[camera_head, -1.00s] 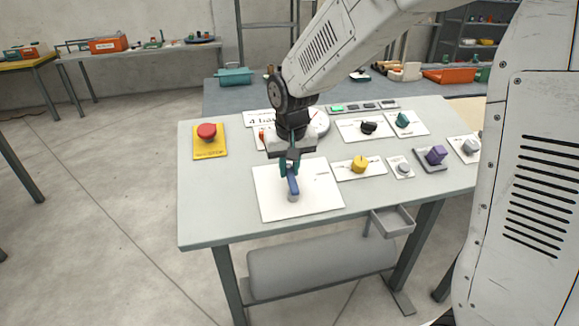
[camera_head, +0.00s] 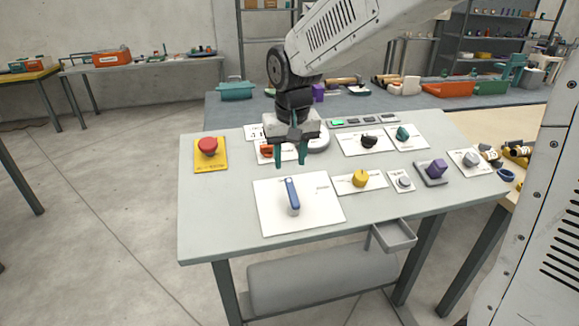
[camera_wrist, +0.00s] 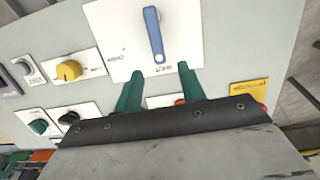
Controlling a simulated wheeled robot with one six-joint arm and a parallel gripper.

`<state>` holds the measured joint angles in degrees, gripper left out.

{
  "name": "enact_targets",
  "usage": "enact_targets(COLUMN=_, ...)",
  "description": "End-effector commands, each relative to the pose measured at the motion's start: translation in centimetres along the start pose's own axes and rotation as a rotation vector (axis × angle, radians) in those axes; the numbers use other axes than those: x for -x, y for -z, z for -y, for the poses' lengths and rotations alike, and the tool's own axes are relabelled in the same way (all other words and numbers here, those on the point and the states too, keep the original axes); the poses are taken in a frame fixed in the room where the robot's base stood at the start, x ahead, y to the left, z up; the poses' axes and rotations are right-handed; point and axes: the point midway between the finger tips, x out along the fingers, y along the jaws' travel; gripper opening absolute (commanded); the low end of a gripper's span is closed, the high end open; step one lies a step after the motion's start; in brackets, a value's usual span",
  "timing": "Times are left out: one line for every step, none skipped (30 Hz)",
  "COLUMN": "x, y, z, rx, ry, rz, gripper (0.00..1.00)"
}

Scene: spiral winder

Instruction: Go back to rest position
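My gripper (camera_head: 291,155) hangs above the control table (camera_head: 210,222), its two teal fingers spread apart with nothing between them. A blue lever (camera_head: 292,194) stands on a white plate (camera_head: 325,213) below and in front of the fingers, and they do not touch it. In the wrist view, the open fingers (camera_wrist: 159,88) point toward the plate (camera_wrist: 101,25) and the blue lever (camera_wrist: 154,33), with a gap between.
A red button on a yellow base (camera_head: 208,147) is at the left. A grey tray (camera_head: 394,238) juts from the front edge.

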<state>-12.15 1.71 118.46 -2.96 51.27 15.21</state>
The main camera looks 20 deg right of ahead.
Motion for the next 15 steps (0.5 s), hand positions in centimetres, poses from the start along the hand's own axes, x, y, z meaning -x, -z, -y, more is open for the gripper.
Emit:
enact_targets(x=0.1, y=0.0, z=0.0, rx=0.000, ry=0.000, rz=-0.001, gripper=0.40)
enact_targets(x=0.2, y=0.0, z=0.0, rx=0.000, ry=0.000, rz=0.000, gripper=0.40)
enact_targets(x=0.2, y=0.0, z=0.0, rx=0.000, ry=0.000, rz=0.000, gripper=0.40)
enact_targets(x=0.2, y=0.0, z=0.0, rx=0.000, ry=0.000, rz=0.000, gripper=0.40)
enact_targets(x=0.2, y=0.0, z=0.0, rx=0.000, ry=0.000, rz=0.000, gripper=0.40)
enact_targets(x=0.2, y=0.0, z=0.0, rx=0.000, ry=0.000, rz=0.000, gripper=0.40)
enact_targets(x=0.2, y=0.0, z=0.0, rx=0.000, ry=0.000, rz=0.000, gripper=0.40)
enact_targets(x=0.2, y=0.0, z=0.0, rx=0.000, ry=0.000, rz=0.000, gripper=0.40)
enact_targets(x=0.2, y=0.0, z=0.0, rx=0.002, ry=0.000, rz=0.000, gripper=0.40)
enact_targets(x=0.2, y=0.0, z=0.0, rx=0.007, ry=-0.001, rz=0.002, gripper=0.40)
enact_targets(x=0.2, y=-0.2, z=0.0, rx=0.017, ry=-0.002, rz=0.009, gripper=0.40)
enact_targets(x=-0.1, y=-0.8, z=-0.2, rx=0.032, ry=-0.006, rz=0.031, gripper=0.40)
enact_targets(x=-0.4, y=-1.4, z=-0.3, rx=0.041, ry=-0.010, rz=0.050, gripper=0.40)
enact_targets(x=-0.6, y=-2.2, z=-0.4, rx=0.052, ry=-0.013, rz=0.071, gripper=0.40)
enact_targets(x=-0.6, y=-3.6, z=-0.8, rx=0.068, ry=-0.016, rz=0.098, gripper=0.40)
